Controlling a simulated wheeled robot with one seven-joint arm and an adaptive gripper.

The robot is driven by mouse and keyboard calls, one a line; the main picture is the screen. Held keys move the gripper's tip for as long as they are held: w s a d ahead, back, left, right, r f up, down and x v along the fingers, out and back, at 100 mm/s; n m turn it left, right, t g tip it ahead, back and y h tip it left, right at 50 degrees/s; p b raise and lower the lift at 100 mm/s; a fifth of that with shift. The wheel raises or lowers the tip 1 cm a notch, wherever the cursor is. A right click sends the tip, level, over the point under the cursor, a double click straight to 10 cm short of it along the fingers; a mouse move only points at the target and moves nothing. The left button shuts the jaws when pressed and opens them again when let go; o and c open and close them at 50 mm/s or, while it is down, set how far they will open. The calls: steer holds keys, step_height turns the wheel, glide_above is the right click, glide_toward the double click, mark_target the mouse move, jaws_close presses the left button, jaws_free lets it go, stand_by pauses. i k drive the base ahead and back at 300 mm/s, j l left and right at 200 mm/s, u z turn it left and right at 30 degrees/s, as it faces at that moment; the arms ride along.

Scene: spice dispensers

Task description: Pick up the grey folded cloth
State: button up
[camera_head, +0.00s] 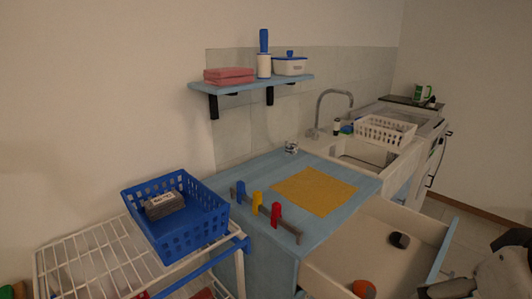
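The grey folded cloth (165,206) appears to be the grey stack with a pale, marked band in the blue basket (190,237). It lies inside toward the basket's left side, and its lower part is partly hidden by the basket wall. My gripper (448,289) seems to be the grey part at the lower right, over the open drawer's right side. It is far from the cloth and apart from it. Its fingers are too unclear to tell open from shut.
The basket stands on a white wire rack (85,262). To its right, a blue counter (262,178) holds a yellow mat (315,191) and a rail with coloured clips (257,201). An open drawer (345,250) juts forward. A wall shelf (250,85) holds pink folded cloths (229,77).

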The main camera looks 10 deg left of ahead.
mark_target(164, 205)
steer(key=u, duration=1.15)
